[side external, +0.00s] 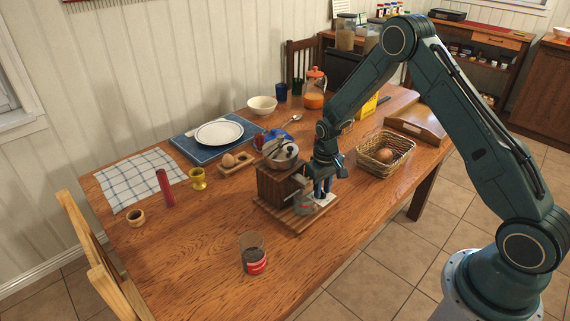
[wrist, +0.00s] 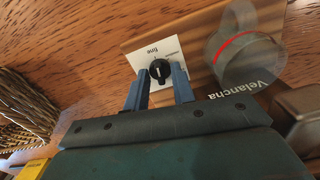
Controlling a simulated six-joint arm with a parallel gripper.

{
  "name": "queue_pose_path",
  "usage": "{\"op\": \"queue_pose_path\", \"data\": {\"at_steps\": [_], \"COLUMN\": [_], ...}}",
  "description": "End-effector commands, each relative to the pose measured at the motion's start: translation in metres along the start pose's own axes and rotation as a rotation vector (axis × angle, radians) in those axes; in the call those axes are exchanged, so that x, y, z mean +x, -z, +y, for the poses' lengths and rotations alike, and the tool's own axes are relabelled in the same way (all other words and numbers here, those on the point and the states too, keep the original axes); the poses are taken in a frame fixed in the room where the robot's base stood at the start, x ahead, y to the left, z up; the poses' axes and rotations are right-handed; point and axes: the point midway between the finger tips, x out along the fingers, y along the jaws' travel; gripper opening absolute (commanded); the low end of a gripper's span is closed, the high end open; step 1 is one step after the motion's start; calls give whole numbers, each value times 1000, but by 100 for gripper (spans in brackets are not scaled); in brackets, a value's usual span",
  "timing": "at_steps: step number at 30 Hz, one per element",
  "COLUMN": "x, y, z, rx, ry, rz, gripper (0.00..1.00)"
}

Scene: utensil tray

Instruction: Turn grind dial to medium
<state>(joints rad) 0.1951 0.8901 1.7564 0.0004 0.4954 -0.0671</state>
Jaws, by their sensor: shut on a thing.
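The grind dial (wrist: 160,69) is a small black knob with a pale mark, on a white card on the wooden base. In the wrist view the card reads "fine", with a second, blurred word beside it. My gripper (wrist: 158,75) points at the knob with its blue fingers on either side, shut on it. In the side view the wooden grinder (side external: 279,186) stands on its base (side external: 290,218), and my gripper (side external: 322,192) is low at its right. The knob is hidden there. I cannot tell exactly which setting the mark points to.
A wicker basket (side external: 381,170) with a brown item stands to the right.

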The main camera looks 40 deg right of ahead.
Motion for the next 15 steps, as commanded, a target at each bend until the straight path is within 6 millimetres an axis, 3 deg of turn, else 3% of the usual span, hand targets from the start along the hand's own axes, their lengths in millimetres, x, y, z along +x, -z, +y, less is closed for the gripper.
{"op": "queue_pose_path", "data": {"at_steps": [6, 15], "x": [0, 0], "y": [0, 0], "z": [0, 0], "rx": [101, 111], "ry": [0, 0], "rz": [1, 1], "gripper": [2, 2]}}
